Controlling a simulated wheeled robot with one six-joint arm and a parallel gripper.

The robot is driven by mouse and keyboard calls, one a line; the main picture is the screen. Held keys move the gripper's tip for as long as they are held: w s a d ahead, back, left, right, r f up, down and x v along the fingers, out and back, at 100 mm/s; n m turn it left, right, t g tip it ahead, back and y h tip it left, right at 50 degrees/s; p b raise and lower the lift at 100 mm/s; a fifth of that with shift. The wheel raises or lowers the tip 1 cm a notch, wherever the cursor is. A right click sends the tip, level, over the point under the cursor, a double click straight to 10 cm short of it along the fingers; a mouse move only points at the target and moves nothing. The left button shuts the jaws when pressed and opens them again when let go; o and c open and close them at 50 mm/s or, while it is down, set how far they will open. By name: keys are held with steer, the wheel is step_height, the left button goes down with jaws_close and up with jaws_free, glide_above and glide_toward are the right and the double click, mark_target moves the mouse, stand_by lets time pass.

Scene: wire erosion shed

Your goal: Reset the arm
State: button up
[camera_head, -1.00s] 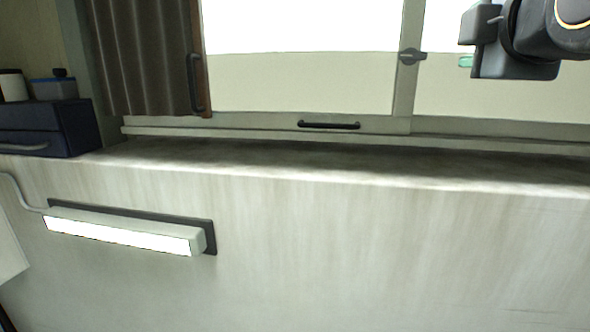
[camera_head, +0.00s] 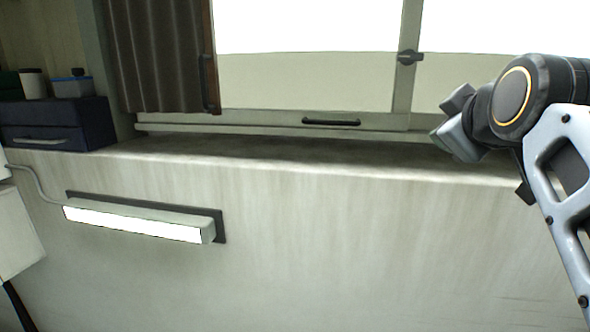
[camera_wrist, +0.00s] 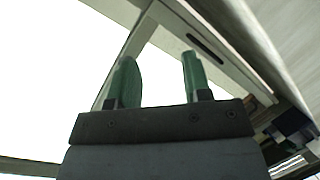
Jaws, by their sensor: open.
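My arm shows at the right of the head view, with its dark joint and pale link in front of the window ledge. My gripper's fingers are not clear in the head view. In the wrist view my gripper (camera_wrist: 156,84) is open, its two green fingers apart with nothing between them. The window frame and bright panes lie beyond the fingers there.
A ledge (camera_head: 300,160) runs under the window (camera_head: 305,80). A dark blue drawer box (camera_head: 60,122) stands at the left end, by a brown curtain (camera_head: 160,60). A lit lamp bar (camera_head: 135,224) sticks out from the wall below.

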step_height(320, 180, down, 12)
steer(key=w+a+m+g+y, duration=0.1)
steer(key=w+m+g, duration=0.1)
steer(key=m+g, duration=0.15)
steer(key=s+a+f+m+g+p, duration=0.1)
steer(key=s+a+f+g, duration=0.1)
steer(key=f, duration=0.6)
steer(key=s+a+f+m+g+y+p, duration=0.1)
steer(key=s+f, duration=0.3)
steer(key=f, duration=0.4)
steer(key=s+a+f+m+g+y+p, duration=0.1)
steer(key=s+a+f+g+p, duration=0.1)
steer(key=f, duration=0.7)
steer(key=shift+s+a+m+g, duration=0.35)
steer(key=shift+s+a+g, duration=0.5)
steer(key=shift+a+g, duration=0.1)
